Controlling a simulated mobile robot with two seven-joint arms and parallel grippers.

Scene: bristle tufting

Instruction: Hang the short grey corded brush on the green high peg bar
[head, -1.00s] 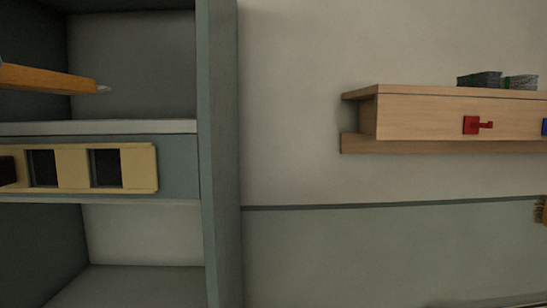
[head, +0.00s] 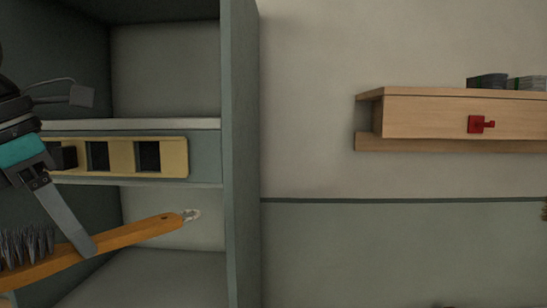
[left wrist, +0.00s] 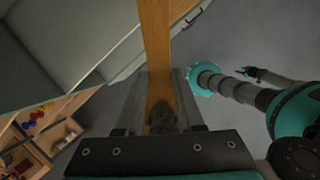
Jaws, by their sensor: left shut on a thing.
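The brush has an orange wooden handle (head: 135,234), grey bristles (head: 28,246) and a small pale cord loop (head: 191,215) at the handle's end. My left gripper (head: 85,247) is shut on it, at the lower left of the head view. The brush is held in the air, its loop end pointing right and slightly up. In the left wrist view the handle (left wrist: 156,45) runs up between the fingers, with dark bristles near the gripper. No green peg bar can be made out. A red peg (head: 478,124) projects from a wooden wall shelf.
The wooden shelf (head: 440,117) at the right carries dark grey stacks (head: 488,82). A grey-green cabinet (head: 240,150) with a cream panel of dark square openings (head: 175,158) stands behind the brush. In the left wrist view another teal-and-grey arm of mine (left wrist: 245,93) shows at right.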

